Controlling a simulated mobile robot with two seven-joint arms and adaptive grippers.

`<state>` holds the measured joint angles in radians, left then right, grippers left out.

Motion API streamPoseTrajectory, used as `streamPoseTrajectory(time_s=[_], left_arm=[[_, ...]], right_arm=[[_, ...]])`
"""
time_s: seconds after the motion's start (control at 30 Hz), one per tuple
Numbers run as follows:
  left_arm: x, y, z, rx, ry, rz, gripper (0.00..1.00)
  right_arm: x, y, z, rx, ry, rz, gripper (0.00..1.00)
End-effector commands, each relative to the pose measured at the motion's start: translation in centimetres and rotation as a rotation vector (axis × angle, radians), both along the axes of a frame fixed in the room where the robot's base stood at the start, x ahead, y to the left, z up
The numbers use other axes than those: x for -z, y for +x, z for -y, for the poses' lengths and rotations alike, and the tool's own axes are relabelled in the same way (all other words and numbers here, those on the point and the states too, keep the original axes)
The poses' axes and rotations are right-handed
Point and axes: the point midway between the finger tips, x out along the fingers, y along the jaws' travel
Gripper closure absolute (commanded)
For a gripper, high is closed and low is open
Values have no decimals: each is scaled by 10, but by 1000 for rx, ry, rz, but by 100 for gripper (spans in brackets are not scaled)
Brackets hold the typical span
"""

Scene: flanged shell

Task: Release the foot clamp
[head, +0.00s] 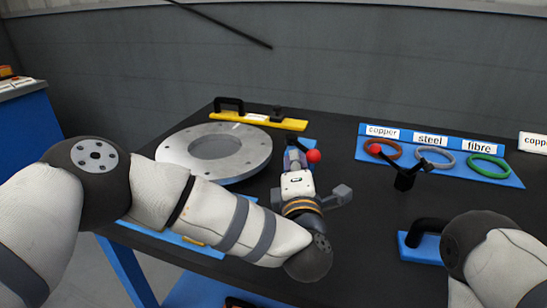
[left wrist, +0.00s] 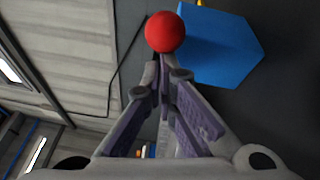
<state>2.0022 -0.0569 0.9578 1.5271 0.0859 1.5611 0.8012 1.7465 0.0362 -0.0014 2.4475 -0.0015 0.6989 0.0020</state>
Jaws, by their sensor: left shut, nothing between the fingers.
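My left gripper (head: 293,158) is shut and empty, pointing away over the table. In the left wrist view its fingertips (left wrist: 160,65) are together just short of a red ball knob (left wrist: 165,32); I cannot tell whether they touch it. The same red knob (head: 313,156) shows beside the fingers in the head view. A blue plate (left wrist: 222,48) lies by the knob. The clamp body under the knob is mostly hidden by my gripper. A second black lever clamp (head: 405,178) with a red knob (head: 375,149) stands farther right. My right gripper is out of the picture.
A grey flanged ring (head: 180,150) lies left of my left gripper. Behind it is a yellow bar (head: 265,119) with a black handle. A blue board (head: 450,175) holds copper, steel and fibre rings. A blue block with a black handle (head: 425,230) sits near my right arm.

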Motion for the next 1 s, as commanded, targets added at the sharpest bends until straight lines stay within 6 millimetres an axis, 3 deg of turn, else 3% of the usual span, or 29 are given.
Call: streamPoseTrajectory(time_s=[0.4,1.0], left_arm=[[0,2,18,4,0,0,100],[0,3,21,4,0,0,100]], right_arm=[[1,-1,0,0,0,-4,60],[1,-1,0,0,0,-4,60]])
